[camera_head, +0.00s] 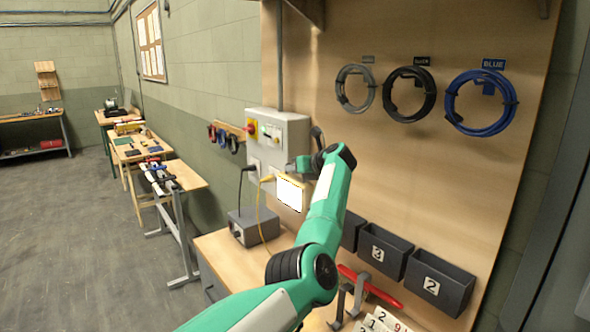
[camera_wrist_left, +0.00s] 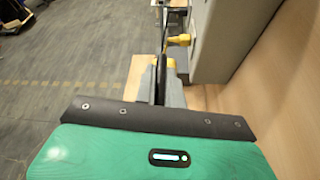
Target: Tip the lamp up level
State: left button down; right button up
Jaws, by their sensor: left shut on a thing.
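The lamp (camera_head: 291,193) shows in the head view as a bright white panel with a yellow rim, in front of the grey wall box. Its panel looks tilted, its edge sloping down to the right. My left gripper (camera_head: 292,168) is at its upper edge, shut on it; my arm hides part of the lamp's right side. In the left wrist view the fingers (camera_wrist_left: 161,70) are close together, with a bit of yellow showing beside them; the lamp is mostly hidden there. My right gripper is not in view.
The grey wall box (camera_head: 283,135) with a red knob stands close behind the lamp. A yellow cable (camera_head: 258,205) hangs beside it. A small grey box (camera_head: 252,227) sits on the bench below. Dark bins (camera_head: 440,283) line the bench to the right.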

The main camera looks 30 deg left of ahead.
pick_arm(q)
jog(key=shift+r, duration=0.15)
jog(key=c, duration=1.6)
grip_release()
jog(key=shift+o, duration=0.6)
jog(key=shift+w, duration=0.15)
jog(key=shift+d, duration=0.1)
jog(key=shift+d, duration=0.15)
jog(key=b+v, duration=0.5)
jog(key=v, duration=0.8)
jog(key=shift+d, duration=0.15)
jog(key=shift+d, duration=0.1)
